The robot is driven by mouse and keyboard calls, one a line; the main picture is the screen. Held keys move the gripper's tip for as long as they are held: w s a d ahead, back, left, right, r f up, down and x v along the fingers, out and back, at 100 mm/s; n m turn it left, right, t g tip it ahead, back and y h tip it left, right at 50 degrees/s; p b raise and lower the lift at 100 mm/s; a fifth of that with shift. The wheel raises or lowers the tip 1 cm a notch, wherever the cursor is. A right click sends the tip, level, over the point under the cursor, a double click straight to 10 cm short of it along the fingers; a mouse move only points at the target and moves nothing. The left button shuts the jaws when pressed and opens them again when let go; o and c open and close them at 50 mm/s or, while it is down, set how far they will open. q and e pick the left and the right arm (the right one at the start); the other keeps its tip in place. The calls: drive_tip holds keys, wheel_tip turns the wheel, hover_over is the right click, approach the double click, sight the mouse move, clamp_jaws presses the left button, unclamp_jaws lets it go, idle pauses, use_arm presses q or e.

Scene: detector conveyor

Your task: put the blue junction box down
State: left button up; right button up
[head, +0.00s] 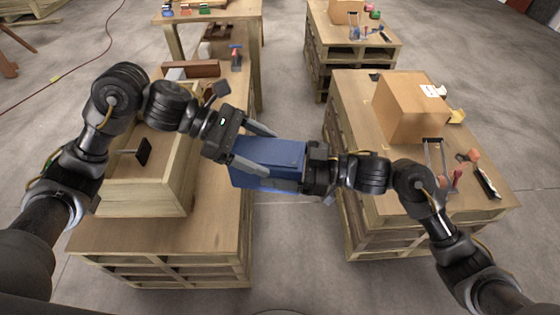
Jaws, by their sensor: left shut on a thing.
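The blue junction box (282,152) is held in the air between my two grippers, over the gap between the left and right work tables. My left gripper (260,148) is shut on its left end, with one finger along the far side and one along the near side. My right gripper (308,168) is at the box's right end, close against it. Its fingers are mostly hidden, so I cannot tell whether they are closed on the box.
The left table (160,238) carries a wooden crate (145,197); its front strip is bare. The right table (358,130) carries a cardboard box (408,110), with several tools and small items at its right. Concrete floor (290,225) shows between the tables.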

use_arm(q)
drive_tip(key=shift+r, duration=0.1)
use_arm(e)
drive_tip(key=c, duration=1.2)
use_arm(q)
drive_tip(key=o, duration=1.9)
use_arm(e)
drive_tip(key=shift+r, duration=0.15)
drive_tip(key=shift+c, duration=0.6)
